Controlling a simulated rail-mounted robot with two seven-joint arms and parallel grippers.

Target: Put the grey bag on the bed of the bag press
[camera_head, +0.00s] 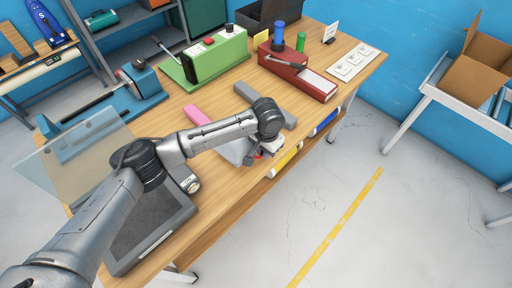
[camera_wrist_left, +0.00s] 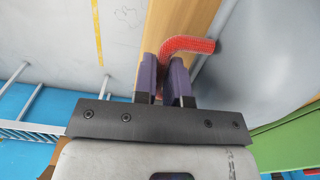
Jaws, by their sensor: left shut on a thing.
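My left gripper (camera_head: 262,152) is over the front edge of the wooden bench, partly hidden by its own wrist. In the left wrist view its two fingers (camera_wrist_left: 164,82) are shut on a red ribbed handle (camera_wrist_left: 188,44). The handle bends right to a large smooth grey surface, which looks like the grey bag (camera_wrist_left: 255,50). In the head view part of the grey bag (camera_head: 235,151) shows behind my forearm; the rest is hidden. A dark grey flat bed (camera_head: 150,228) with a clear raised panel (camera_head: 80,150) may be the bag press; I cannot be sure.
The wooden bench (camera_head: 215,208) also carries a blue machine (camera_head: 147,82), a green machine (camera_head: 216,58), a red lever device (camera_head: 297,76), a pink block (camera_head: 196,115) and a grey bar (camera_head: 252,95). My left arm crosses the bench. The floor at right is clear.

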